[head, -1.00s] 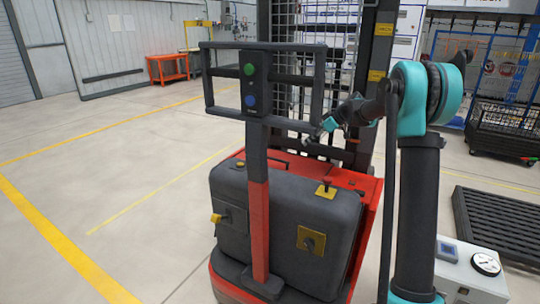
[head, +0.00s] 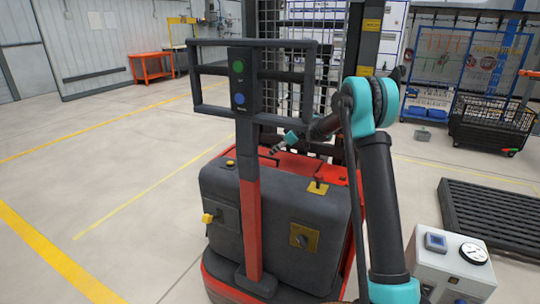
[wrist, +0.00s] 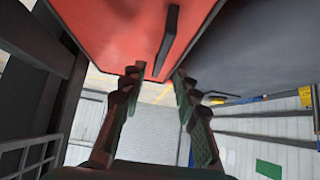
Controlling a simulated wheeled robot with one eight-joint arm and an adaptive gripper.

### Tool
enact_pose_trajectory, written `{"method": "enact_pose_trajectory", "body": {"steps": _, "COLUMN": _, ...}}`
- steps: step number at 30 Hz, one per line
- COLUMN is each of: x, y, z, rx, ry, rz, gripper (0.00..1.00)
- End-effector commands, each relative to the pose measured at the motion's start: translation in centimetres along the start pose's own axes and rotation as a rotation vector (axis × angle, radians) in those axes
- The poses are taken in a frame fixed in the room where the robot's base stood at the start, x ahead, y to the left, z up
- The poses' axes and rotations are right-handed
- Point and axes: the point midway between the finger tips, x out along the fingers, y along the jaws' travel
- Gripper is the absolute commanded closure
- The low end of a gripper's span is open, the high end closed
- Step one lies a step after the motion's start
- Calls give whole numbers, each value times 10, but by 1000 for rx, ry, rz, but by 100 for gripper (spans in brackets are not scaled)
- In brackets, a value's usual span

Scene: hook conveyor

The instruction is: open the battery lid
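The battery lid (head: 290,164) is the red top panel of the red and dark grey truck, behind its grey front cover, and looks closed. A black bar handle (head: 268,157) shows on it. In the wrist view the red lid (wrist: 110,28) fills the upper left, with the black handle (wrist: 169,38) on it. My gripper (head: 277,149) is just above the lid near the handle. In the wrist view its two fingers (wrist: 156,73) are spread, and the handle's near end appears between the fingertips. I cannot tell whether they touch it.
A dark guard frame (head: 252,44) on a red and black post (head: 250,190) stands in front of the lid. The mast (head: 362,48) rises behind. A grey box with a gauge (head: 448,268) and a black pallet (head: 490,215) are at right. Floor at left is clear.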

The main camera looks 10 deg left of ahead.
Motion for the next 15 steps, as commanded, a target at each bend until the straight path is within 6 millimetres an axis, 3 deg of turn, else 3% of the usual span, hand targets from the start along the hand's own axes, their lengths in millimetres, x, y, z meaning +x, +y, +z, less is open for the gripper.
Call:
{"method": "enact_pose_trajectory", "body": {"steps": 6, "x": 28, "y": 0, "z": 0, "rx": -1, "ry": 0, "rz": 0, "gripper": 69}}
{"method": "enact_pose_trajectory", "body": {"steps": 15, "x": 37, "y": 0, "z": 0, "rx": 0, "ry": 0, "rz": 1, "gripper": 69}}
